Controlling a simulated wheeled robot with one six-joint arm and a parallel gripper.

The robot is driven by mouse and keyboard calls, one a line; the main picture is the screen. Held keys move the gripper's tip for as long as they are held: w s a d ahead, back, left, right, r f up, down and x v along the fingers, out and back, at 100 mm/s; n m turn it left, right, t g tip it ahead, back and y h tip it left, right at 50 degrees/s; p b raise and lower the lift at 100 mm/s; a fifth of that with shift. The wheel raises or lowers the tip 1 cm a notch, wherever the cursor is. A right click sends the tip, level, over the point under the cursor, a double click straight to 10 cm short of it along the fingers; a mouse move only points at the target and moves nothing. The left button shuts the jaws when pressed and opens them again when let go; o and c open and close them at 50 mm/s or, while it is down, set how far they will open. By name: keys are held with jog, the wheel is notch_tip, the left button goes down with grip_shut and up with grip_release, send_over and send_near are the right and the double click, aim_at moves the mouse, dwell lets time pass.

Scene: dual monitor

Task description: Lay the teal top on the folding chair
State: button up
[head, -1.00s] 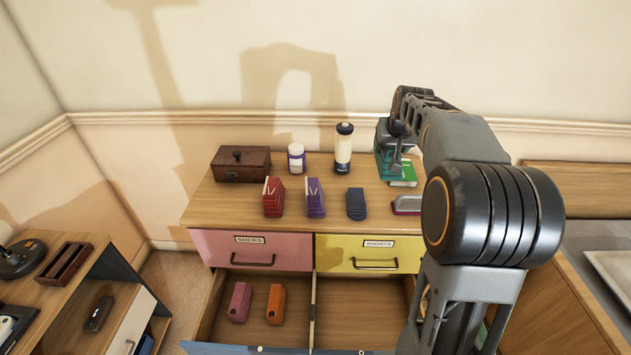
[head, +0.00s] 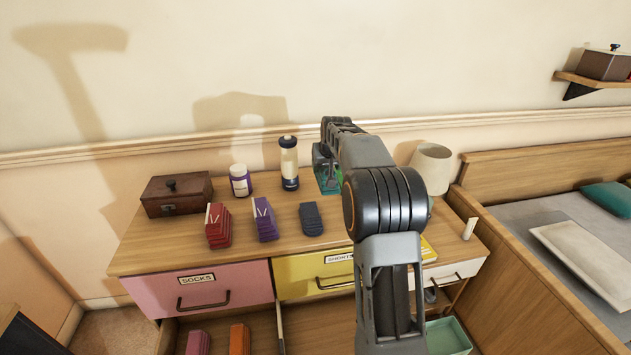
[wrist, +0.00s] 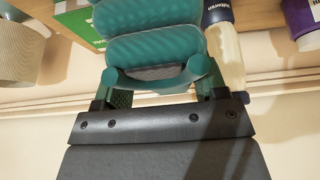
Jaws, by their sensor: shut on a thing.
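The teal top is a thick, rolled or folded teal bundle (wrist: 150,48) in the wrist view. My gripper (wrist: 158,78) is shut on its near end, with a finger on each side. I cannot tell whether the top still touches the dresser. The folding chair is in neither view.
The dresser (head: 130,258) holds a brown box (head: 177,196), a purple-white jar (head: 240,181), a bottle (head: 289,165), folded red, purple and navy clothes, and a lamp (head: 432,165). A bed (head: 520,210) stands at right.

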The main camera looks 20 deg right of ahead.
jog(key=w+f, duration=0.2)
jog(key=w+d+f, duration=0.1)
jog(key=w+f, duration=0.3)
jog(key=shift+d+f+p, duration=0.15)
jog(key=shift+d+p, duration=0.2)
jog(key=shift+f, duration=1.65)
jog(key=shift+f, duration=0.2)
jog(key=o, duration=1)
